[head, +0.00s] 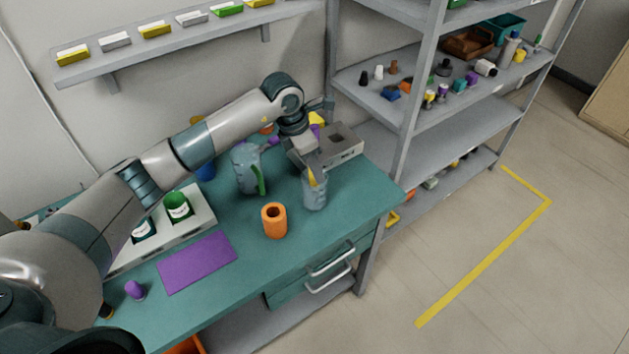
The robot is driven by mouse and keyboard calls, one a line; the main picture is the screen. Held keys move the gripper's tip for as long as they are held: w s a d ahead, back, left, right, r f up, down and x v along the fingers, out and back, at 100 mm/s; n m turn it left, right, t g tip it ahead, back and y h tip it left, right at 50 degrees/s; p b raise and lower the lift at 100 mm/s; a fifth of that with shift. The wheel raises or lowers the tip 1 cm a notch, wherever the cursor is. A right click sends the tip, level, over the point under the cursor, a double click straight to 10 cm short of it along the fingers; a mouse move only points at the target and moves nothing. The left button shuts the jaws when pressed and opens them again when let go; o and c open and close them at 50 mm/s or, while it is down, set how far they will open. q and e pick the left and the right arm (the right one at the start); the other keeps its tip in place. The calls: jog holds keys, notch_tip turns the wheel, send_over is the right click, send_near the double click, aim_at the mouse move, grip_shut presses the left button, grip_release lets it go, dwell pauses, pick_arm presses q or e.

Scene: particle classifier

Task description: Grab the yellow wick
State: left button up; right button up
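A small yellow pointed piece (312,178), which looks like the wick, shows at the mouth of a clear bluish beaker (315,196) on the teal table. My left gripper (311,166) points down right above the beaker, at the top of the yellow piece. Its fingertips are small and partly hidden, so I cannot tell whether they are shut on it or only close to it. Another yellow thing (317,118) shows behind my wrist, partly hidden. My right gripper is out of view.
A clear pitcher (247,170) with a green handle stands left of the beaker, and an orange cylinder (274,221) in front. A grey box (343,150) is close behind. A purple mat (197,262) lies at the front left. A grey shelf rack (408,130) stands right.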

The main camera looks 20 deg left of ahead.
pick_arm(q)
jog(key=shift+f, duration=0.25)
grip_shut()
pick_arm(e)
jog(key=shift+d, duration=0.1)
pick_arm(q)
jog(key=shift+r, duration=0.1)
jog(key=shift+w+r+b, duration=0.1)
jog(key=shift+r+b, duration=0.25)
jog(key=shift+r, duration=0.15)
notch_tip(320, 180, up, 17)
jog(key=b, duration=0.6)
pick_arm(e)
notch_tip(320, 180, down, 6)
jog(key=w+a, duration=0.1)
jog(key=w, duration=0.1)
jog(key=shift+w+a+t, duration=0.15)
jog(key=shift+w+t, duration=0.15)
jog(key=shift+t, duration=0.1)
